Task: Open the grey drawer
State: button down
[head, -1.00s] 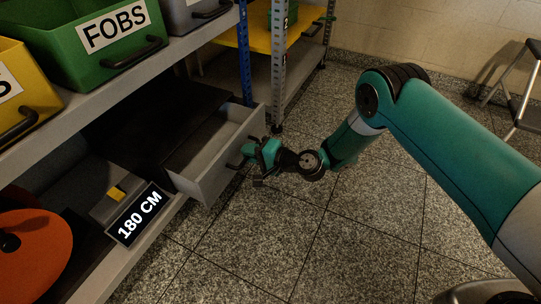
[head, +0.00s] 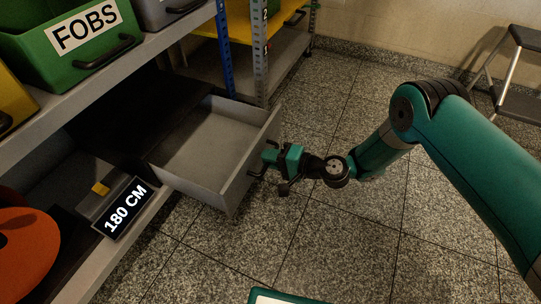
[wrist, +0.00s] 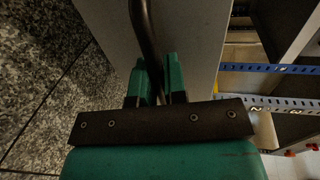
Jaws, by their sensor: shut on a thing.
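The grey drawer (head: 205,146) stands well out of the dark cabinet on the lower shelf, and its inside looks empty. Its front panel (head: 252,160) faces right, toward my arm; it also shows in the wrist view (wrist: 192,45). The dark bar handle (wrist: 145,35) on the front runs between my fingers. My gripper (head: 268,161) is at the drawer front, shut on the handle; in the wrist view its green fingers (wrist: 157,82) sit on both sides of the bar. The handle's far end is out of the wrist view.
A green FOBS bin (head: 75,45) stands on the shelf above. A 180 CM sign (head: 126,209) and an orange disc (head: 25,255) are at lower left. A blue post (head: 224,50) stands behind the drawer. The tiled floor around my arm is clear; a step stool (head: 510,80) stands far right.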

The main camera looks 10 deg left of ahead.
jog(key=c, duration=1.2)
grip_release()
jog(key=shift+s+a, duration=0.15)
jog(key=shift+s, duration=0.05)
jog(key=shift+w, duration=0.1)
jog(key=shift+p+v, duration=4.25)
jog(key=shift+v, duration=4.5)
jog(key=shift+f, duration=0.1)
